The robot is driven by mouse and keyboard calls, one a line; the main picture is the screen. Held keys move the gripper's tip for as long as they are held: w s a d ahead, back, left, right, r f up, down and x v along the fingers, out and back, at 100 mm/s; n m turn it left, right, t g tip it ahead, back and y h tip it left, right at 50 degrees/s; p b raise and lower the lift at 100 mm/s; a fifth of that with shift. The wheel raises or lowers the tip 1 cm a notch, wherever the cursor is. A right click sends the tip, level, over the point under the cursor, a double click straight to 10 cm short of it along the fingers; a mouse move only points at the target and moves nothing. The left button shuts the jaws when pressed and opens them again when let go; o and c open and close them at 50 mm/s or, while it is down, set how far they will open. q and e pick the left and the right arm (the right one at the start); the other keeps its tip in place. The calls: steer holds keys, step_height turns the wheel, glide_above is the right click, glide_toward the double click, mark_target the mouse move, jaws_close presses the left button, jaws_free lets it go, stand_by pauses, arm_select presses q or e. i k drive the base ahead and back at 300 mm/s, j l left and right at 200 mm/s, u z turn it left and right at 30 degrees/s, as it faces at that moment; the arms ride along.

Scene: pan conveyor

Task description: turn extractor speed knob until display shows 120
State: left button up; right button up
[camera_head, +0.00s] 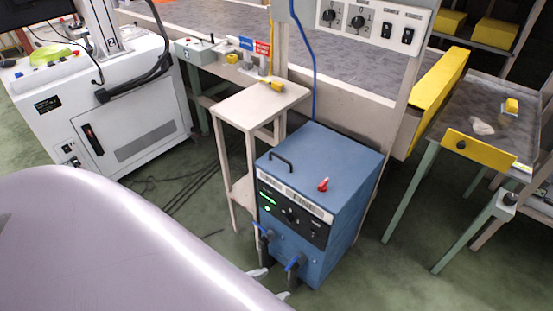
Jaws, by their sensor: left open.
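A blue cabinet (345,190) stands on the floor at centre right. Its black front panel (292,215) has a small green-lit display (267,199), whose digits are too small to read, and small dark controls. A grey-white panel (373,42) at the top, cut by the picture edge, carries two black knobs (358,21) and two dark switches. I cannot tell which knob is the extractor speed knob. My left gripper (271,284) is open and empty, its fingertips low in front of the cabinet, apart from the knobs. My right gripper is out of view.
Two blue-handled valves (294,262) jut from the cabinet's lower front, close to my left fingertips. Cables lie on the floor.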

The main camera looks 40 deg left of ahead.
mark_target(288, 218)
steer(key=k+j+u, duration=0.2)
steer(key=u, duration=0.25)
steer(key=k+j+u, duration=0.1)
steer(key=j+u, duration=0.3)
